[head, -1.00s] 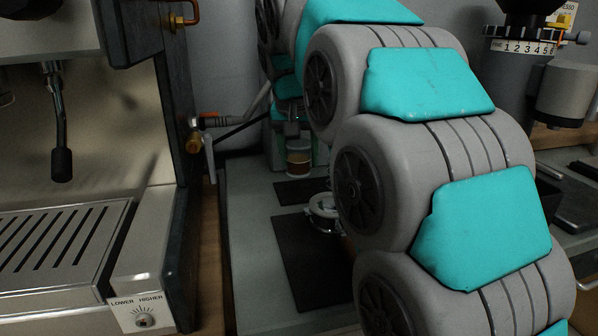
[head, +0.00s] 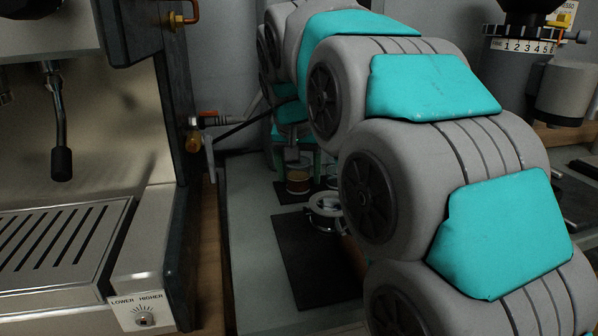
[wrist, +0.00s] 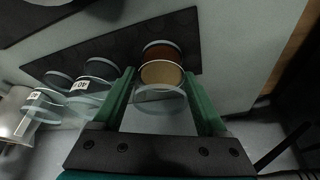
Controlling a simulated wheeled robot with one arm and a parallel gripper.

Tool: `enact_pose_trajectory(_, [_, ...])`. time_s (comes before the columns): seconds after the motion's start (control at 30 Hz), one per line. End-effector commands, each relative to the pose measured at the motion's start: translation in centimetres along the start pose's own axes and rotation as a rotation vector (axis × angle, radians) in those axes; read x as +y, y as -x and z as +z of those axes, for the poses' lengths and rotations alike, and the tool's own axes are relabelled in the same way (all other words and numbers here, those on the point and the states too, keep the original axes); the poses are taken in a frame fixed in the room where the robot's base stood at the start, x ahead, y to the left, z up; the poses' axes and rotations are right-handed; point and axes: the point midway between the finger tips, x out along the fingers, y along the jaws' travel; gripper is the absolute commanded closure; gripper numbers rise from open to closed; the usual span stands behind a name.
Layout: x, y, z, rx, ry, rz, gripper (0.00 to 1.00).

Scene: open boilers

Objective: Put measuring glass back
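The measuring glass (head: 298,181) holds a brown liquid layer. It is upright at the far end of the counter, at the small dark mat. In the wrist view the glass (wrist: 161,74) sits between the green fingers of my gripper (wrist: 160,88), one on each side. My gripper (head: 297,158) reaches down on it from above and appears shut on it. Its base is at or just above the mat (wrist: 110,48); the exact contact is hard to see. My arm hides much of the counter to the right.
A portafilter (head: 325,212) rests on a larger dark mat (head: 305,275). Several clear glasses with printed labels (wrist: 88,85) and a metal vessel (wrist: 18,118) stand left in the wrist view. The espresso machine (head: 135,230) borders the left; a grinder (head: 520,95) stands right.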

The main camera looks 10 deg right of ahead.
Motion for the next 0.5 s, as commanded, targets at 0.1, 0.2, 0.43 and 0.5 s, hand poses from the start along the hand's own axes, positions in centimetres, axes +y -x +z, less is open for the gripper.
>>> enact_pose_trajectory(0.1, [0.00,0.01,0.00,0.000,0.000,0.000,0.10])
enact_pose_trajectory(0.2, [-0.01,0.01,-0.01,0.000,0.000,0.000,0.10])
enact_pose_trajectory(0.43, [-0.02,0.45,-0.20,0.001,0.000,-0.001,0.10])
enact_pose_trajectory(0.5, [-0.04,0.91,-0.22,0.004,-0.001,-0.002,0.10])
